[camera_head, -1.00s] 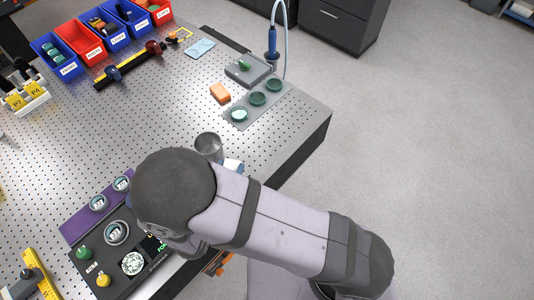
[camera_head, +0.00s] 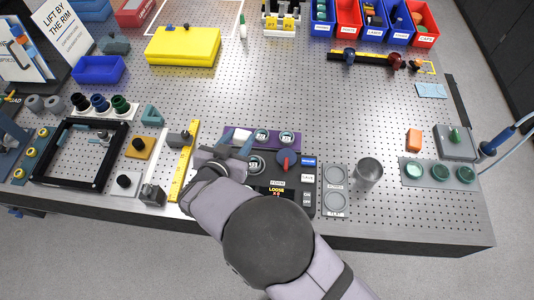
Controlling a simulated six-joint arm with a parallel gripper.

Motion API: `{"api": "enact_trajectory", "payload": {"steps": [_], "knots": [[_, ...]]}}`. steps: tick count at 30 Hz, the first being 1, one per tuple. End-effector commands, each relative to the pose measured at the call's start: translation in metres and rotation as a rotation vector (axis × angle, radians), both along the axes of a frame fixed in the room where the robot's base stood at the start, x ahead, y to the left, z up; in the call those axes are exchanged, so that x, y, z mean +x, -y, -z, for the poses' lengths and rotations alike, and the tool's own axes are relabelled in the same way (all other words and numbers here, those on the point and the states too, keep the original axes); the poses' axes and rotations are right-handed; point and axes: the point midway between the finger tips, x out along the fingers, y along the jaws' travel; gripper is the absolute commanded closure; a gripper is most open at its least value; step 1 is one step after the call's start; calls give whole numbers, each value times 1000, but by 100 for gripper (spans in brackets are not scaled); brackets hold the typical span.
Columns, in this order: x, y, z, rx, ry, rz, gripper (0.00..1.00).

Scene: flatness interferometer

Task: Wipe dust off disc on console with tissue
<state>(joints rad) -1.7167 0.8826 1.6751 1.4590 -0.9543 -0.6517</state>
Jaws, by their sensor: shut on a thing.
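The black console (camera_head: 306,207) stands near the table's front edge, partly hidden by my arm. A round disc or dial (camera_head: 256,163) shows on its upper left part, with a red knob (camera_head: 286,158) to its right. I cannot make out dust on it. My gripper (camera_head: 228,146) is over the console's left end, left of the disc. The fingertips are mostly hidden, and I cannot tell whether the tissue touches anything.
The purple strip (camera_head: 273,146) behind the console carries round discs. A grey two-ring plate (camera_head: 335,175) and a metal cup (camera_head: 368,172) stand to the right. A yellow ruler (camera_head: 183,168) and small blocks are close on the left. The perforated table's middle is clear behind.

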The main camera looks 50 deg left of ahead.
Motion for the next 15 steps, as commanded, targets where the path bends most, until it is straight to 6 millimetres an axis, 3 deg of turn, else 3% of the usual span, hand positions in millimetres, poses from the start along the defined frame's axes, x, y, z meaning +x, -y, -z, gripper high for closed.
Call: {"api": "enact_trajectory", "payload": {"steps": [15], "knots": [[-3, 0, 12, -3, 0, -74, 86]]}}
